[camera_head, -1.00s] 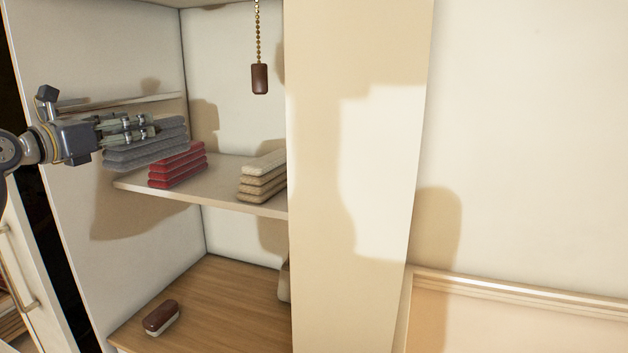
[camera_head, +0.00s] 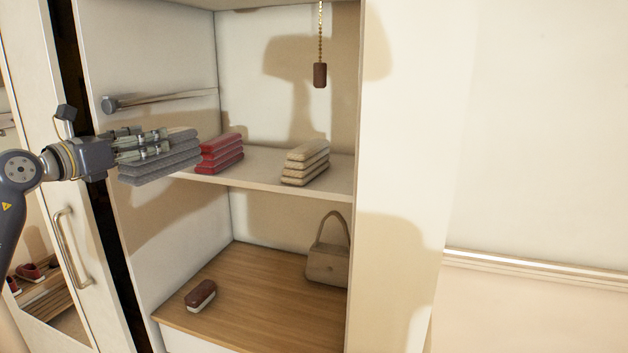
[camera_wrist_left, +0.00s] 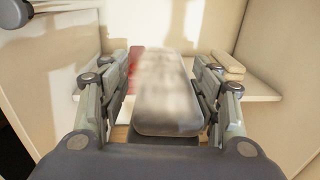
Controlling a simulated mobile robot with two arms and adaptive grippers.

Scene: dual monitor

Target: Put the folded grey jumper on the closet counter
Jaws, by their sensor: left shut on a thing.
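The folded grey jumper (camera_head: 160,165) is a stack of grey layers held in my left gripper (camera_head: 145,146) at the left of the head view, in front of the upper shelf's left end. In the left wrist view the fingers of my left gripper (camera_wrist_left: 166,100) stand on both sides of the pale, blurred jumper (camera_wrist_left: 168,85). The closet counter (camera_head: 255,290) is the wooden surface at the bottom of the closet, lower than the jumper. My right gripper is not in view.
A red folded stack (camera_head: 222,153) and a beige folded stack (camera_head: 306,163) lie on the upper shelf (camera_head: 265,175). A brush (camera_head: 201,295) and a beige handbag (camera_head: 328,262) are on the counter, with bare wood between them. A pull chain handle (camera_head: 320,75) hangs above.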

